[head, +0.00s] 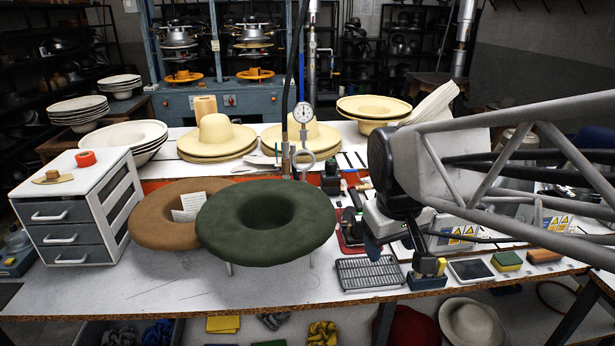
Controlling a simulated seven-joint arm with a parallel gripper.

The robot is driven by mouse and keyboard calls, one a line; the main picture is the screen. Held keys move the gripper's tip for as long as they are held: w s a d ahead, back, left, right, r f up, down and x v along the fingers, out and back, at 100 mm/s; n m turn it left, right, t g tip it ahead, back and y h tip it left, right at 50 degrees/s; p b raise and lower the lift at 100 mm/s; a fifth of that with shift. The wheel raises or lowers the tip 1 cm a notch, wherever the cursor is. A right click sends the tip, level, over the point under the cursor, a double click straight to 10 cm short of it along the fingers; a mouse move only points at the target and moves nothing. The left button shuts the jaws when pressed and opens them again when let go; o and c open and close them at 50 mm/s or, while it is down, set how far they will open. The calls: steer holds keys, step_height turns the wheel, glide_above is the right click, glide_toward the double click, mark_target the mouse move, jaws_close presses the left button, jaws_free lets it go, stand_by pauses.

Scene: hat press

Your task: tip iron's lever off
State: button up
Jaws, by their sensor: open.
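A dark object that looks like the iron (349,224) stands on a red pad (347,248) near the middle of the workbench, just left of my gripper. Its lever is too small and too dark to make out. My gripper (393,249) hangs down over the bench at the end of my arm, which reaches in from the right. Its dark fingers are apart and appear empty. It looks close to the iron, but I cannot tell whether they touch. My wrist and arm cover part of the bench behind.
A green felt hat form (265,221) and a brown one (160,232) fill the left-centre. A metal rack (368,273) lies at the front edge, beside a small blue holder (427,281). A tablet (470,270) and sponges (506,260) lie right. The front-left bench is clear.

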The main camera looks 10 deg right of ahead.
steer(key=w+n+h, duration=0.1)
steer(key=w+n, duration=0.3)
steer(key=w, duration=1.2)
steer(key=n+g+h, duration=0.3)
steer(key=n, duration=0.9)
glide_above(338, 203)
steer(key=a, duration=0.4)
step_height(338, 203, down, 21)
steer(key=shift+w+d+r, duration=0.15)
steer(key=shift+w, duration=0.2)
steer(key=shift+x, duration=3.9)
steer(key=shift+c, duration=0.3)
